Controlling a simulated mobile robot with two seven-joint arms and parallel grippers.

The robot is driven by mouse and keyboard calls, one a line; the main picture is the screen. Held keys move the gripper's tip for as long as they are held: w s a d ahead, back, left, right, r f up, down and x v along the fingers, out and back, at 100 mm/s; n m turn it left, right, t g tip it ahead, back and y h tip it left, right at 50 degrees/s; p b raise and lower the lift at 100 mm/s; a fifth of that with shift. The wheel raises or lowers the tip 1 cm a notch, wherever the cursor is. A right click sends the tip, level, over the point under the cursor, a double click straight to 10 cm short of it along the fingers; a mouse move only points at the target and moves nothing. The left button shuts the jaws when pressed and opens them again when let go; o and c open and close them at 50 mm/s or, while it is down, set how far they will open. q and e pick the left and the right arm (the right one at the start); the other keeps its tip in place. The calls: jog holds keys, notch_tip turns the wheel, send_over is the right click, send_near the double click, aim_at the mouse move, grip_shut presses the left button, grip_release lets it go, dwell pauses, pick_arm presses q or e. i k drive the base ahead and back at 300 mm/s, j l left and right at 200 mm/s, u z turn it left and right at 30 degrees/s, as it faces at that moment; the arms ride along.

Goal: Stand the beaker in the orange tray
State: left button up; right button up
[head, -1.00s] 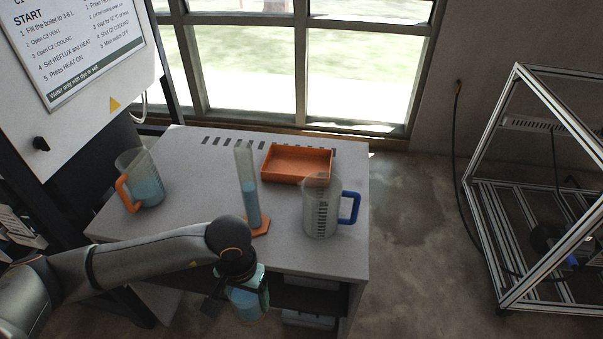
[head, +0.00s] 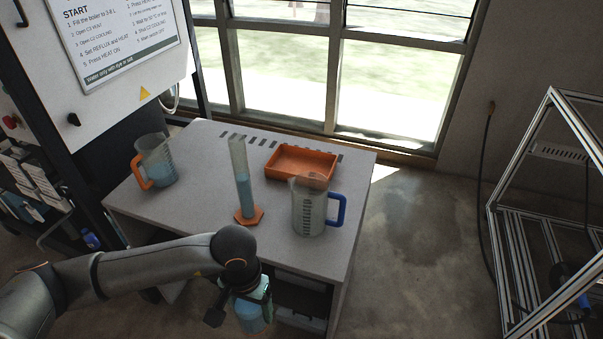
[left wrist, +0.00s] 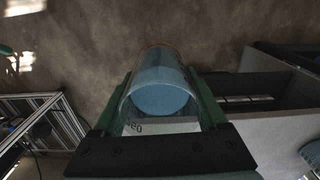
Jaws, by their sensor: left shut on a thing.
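My left gripper (head: 243,292) is shut on a clear beaker with blue liquid (head: 254,314), held in the air just in front of the table's near edge. In the left wrist view the same beaker (left wrist: 160,88) sits between the two green-edged fingers (left wrist: 160,112), its blue liquid and part of a printed marking visible. The orange tray (head: 302,162) lies at the back right of the table; its visible inside looks empty. The jug with the blue handle stands in front of it and hides part of its front. My right gripper is not in view.
The jug with blue handle (head: 309,208) stands at the table's right front. A tall measuring cylinder (head: 243,180) on an orange foot stands mid-table. An orange-handled jug (head: 157,162) is at the left. The grey table (head: 200,205) is bare between them. A metal frame (head: 497,230) stands at right.

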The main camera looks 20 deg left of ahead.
aim_at(302, 170)
jog(key=l+u, duration=0.3)
jog(key=l, duration=0.45)
jog(key=i+l+u, duration=0.2)
jog(key=l, duration=0.2)
jog(key=l+u, duration=0.2)
jog(key=l, duration=0.15)
jog(key=i+l+u, duration=0.2)
jog(key=l, duration=0.15)
jog(key=l+u, duration=0.2)
jog(key=l, duration=0.15)
jog(key=i+l+u, duration=0.4)
jog(key=l, duration=0.3)
jog(key=i+l+u, duration=0.1)
jog(key=i+l, duration=0.15)
jog(key=i+l+u, duration=0.1)
jog(key=i+l, duration=0.15)
jog(key=l, duration=0.2)
